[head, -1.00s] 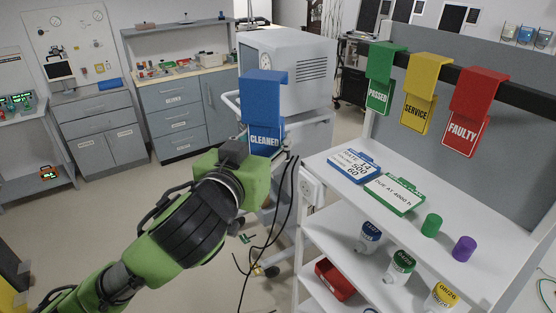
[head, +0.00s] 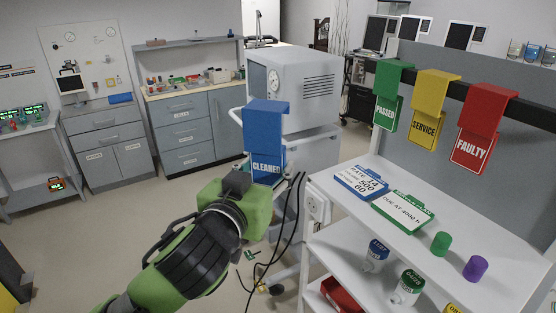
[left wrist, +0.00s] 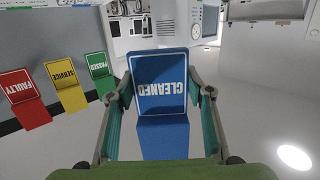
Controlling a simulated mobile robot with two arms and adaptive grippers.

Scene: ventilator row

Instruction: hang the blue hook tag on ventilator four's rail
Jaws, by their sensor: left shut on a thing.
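The blue hook tag (head: 264,128), labelled CLEANED, is held up by my left gripper (head: 242,188). In the left wrist view the tag (left wrist: 160,118) sits between the two fingers of the gripper (left wrist: 160,94), which is shut on it. In the head view the hand hides the fingers. Behind the tag stands a grey boxy machine (head: 305,82) on a cart. I cannot tell whether it is ventilator four. A dark rail (head: 535,102) at the right carries green PASSED (head: 390,92), yellow SERVICE (head: 430,108) and red FAULTY (head: 484,125) tags. My right gripper is not in view.
A white shelf unit (head: 450,248) at the right holds a blue card (head: 361,182), a green card (head: 402,210), and green and purple cylinders. Dark cables (head: 292,225) hang beside it. Grey cabinets (head: 190,128) line the back. Open floor (head: 110,215) lies at the left.

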